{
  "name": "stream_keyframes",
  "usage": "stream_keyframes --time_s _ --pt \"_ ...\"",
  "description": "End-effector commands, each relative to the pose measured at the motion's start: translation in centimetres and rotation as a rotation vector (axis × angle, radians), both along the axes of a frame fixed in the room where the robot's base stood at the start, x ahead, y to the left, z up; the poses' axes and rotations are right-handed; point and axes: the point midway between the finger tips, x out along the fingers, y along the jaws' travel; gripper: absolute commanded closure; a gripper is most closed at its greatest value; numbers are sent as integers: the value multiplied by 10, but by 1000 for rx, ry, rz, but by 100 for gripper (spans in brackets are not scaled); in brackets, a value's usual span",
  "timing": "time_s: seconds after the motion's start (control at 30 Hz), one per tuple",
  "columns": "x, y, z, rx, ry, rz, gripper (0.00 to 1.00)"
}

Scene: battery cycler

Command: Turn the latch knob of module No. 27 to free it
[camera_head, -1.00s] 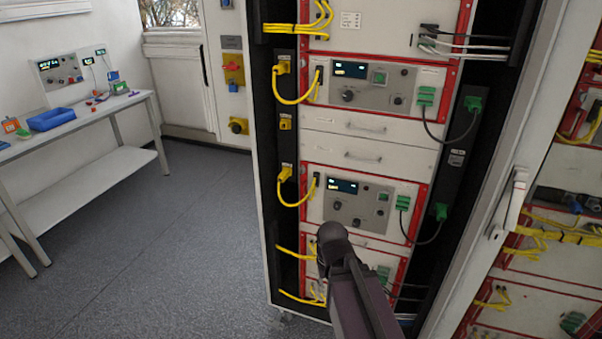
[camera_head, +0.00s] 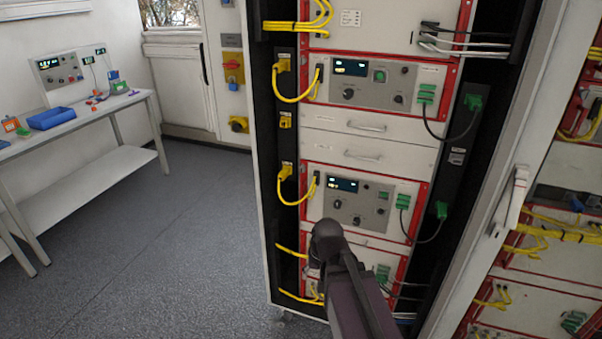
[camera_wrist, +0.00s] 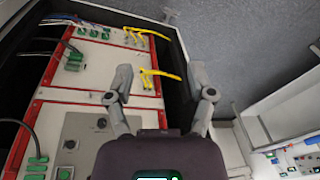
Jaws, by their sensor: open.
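A rack cabinet holds red-framed modules; no number 27 is readable on any of them. The lower module (camera_head: 399,187) has a lit display, a grey panel and dark round knobs, one being the left knob (camera_head: 337,204). The upper module (camera_head: 420,78) has a similar panel and knobs. In the wrist view, my gripper (camera_wrist: 160,80) is open and empty, its two fingers spread in front of the rack. A dark knob (camera_wrist: 101,123) on a grey panel lies beside the left finger, apart from it as far as I can tell. My arm hides part of the lower rack.
Yellow cables (camera_head: 287,95) loop along the rack's left side, with dark cables and green connectors on the right. The open cabinet door (camera_head: 510,150) with a handle stands at right. The floor between is clear.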

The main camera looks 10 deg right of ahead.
Motion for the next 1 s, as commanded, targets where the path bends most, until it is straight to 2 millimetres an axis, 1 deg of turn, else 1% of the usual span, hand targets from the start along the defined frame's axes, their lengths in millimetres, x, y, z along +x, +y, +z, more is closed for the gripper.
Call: stream_keyframes --time_s 0.03,0.23,0.37,0.5,0.6,0.77,1.0 --pt "15 9 -3 38 -41 -34 30" --pt "75 49 4 254 -223 -230 30" --pt "113 72 16 423 -326 -377 30" --pt "150 93 33 621 -414 -544 30" --pt "175 103 47 769 -462 -668 30" --pt "210 113 70 1018 -517 -872 30" --pt "253 112 100 1406 -548 -1187 30"
